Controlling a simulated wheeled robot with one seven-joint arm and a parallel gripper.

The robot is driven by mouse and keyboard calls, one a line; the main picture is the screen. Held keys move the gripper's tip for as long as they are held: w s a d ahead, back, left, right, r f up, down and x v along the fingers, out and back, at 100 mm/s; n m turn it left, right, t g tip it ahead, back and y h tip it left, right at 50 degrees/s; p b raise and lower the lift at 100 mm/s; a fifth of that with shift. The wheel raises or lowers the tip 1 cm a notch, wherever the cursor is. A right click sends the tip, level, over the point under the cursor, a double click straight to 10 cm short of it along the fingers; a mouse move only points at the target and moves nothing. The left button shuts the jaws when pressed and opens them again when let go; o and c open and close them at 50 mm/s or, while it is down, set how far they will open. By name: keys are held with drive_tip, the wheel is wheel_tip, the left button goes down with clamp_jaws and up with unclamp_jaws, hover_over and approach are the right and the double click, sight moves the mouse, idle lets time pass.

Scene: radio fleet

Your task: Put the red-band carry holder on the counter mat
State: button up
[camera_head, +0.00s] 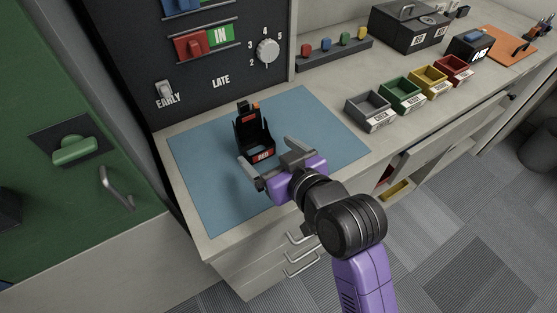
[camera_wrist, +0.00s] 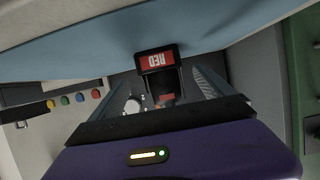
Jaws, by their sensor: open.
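The red-band carry holder (camera_head: 253,133) is a black upright holder with a red band labelled RED at its lower front. It stands on the blue counter mat (camera_head: 205,189), near the mat's middle. My gripper (camera_head: 270,152) is open beside the holder, on its near right side, with no grip on it visible. In the wrist view the holder (camera_wrist: 158,66) shows upside down between and beyond the spread fingers (camera_wrist: 170,88), its RED label facing the camera. The mat (camera_wrist: 220,30) fills a band across the top of that view. The holder's lower back is hidden.
A dark panel (camera_head: 215,80) with a dial and switches rises behind the mat. Grey (camera_head: 370,112), green, yellow and red bins stand to the right on the counter. The mat's left and front parts are bare. Drawer handles (camera_head: 301,250) stick out below the counter's front edge.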

drive_tip(key=v, duration=0.4)
drive_tip(key=shift+s+d, duration=0.1)
drive_tip(key=shift+s, duration=0.05)
idle(0.4)
drive_tip(key=shift+r, duration=0.25)
drive_tip(key=w+d+r+m+t, duration=0.1)
drive_tip(key=d+r+m+t, duration=0.2)
drive_tip(key=d+r+t, duration=0.15)
drive_tip(key=s+d+f+m+t+h, duration=0.1)
drive_tip(key=s+d+m+t+h, duration=0.2)
drive_tip(key=s+d, duration=0.35)
drive_tip(key=s+d+f+g+h, duration=0.1)
drive_tip(key=s+d+f, duration=0.2)
drive_tip(key=s, duration=0.6)
drive_tip(key=s+d+f+g+h, duration=0.1)
drive_tip(key=s+d+f+h, duration=0.1)
drive_tip(key=s, duration=0.6)
drive_tip(key=s+d+f+g+h, duration=0.1)
drive_tip(key=s+d+f, duration=0.3)
drive_tip(key=s, duration=0.5)
drive_tip(key=shift+s+d+m+g, duration=0.35)
drive_tip(key=shift+d+m+g, duration=0.1)
drive_tip(key=shift+d, duration=0.35)
